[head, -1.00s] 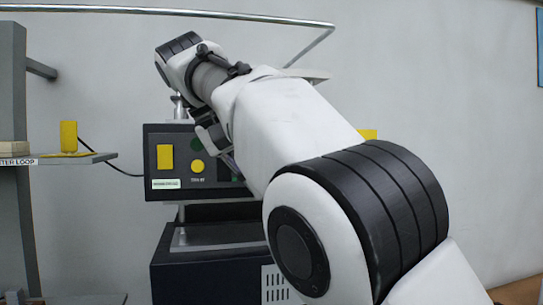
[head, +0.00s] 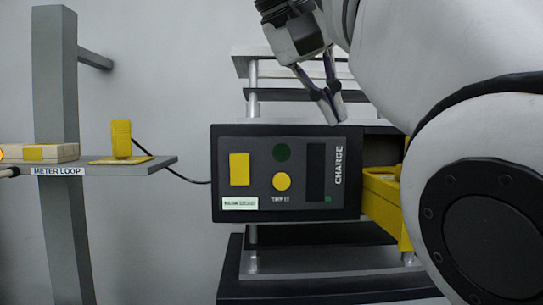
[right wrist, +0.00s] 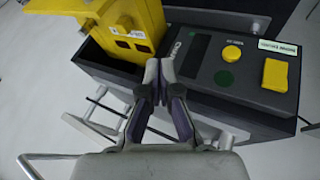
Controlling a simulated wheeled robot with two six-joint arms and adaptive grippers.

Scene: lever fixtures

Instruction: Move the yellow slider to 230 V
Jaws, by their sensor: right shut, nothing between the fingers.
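A black charger box (head: 285,210) marked CHARGE carries an upright yellow rectangular piece (head: 240,169), which may be the slider, at the left of its face. The yellow piece also shows in the right wrist view (right wrist: 275,74), with a small label beside it. I cannot read a 230 V mark in any view. My right gripper (head: 331,106) is shut and empty, pointing down at the box's upper right. In the right wrist view its fingertips (right wrist: 160,72) are between the panel and the yellow block, away from the yellow rectangular piece. My left gripper is not in view.
A round yellow button (head: 281,181), dark green disc (head: 281,152) and dark strip (head: 315,172) share the panel. A large yellow block (head: 383,197) sits at the box's right-hand bay. A METER LOOP shelf (head: 150,169) with yellow and wooden pieces stands left.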

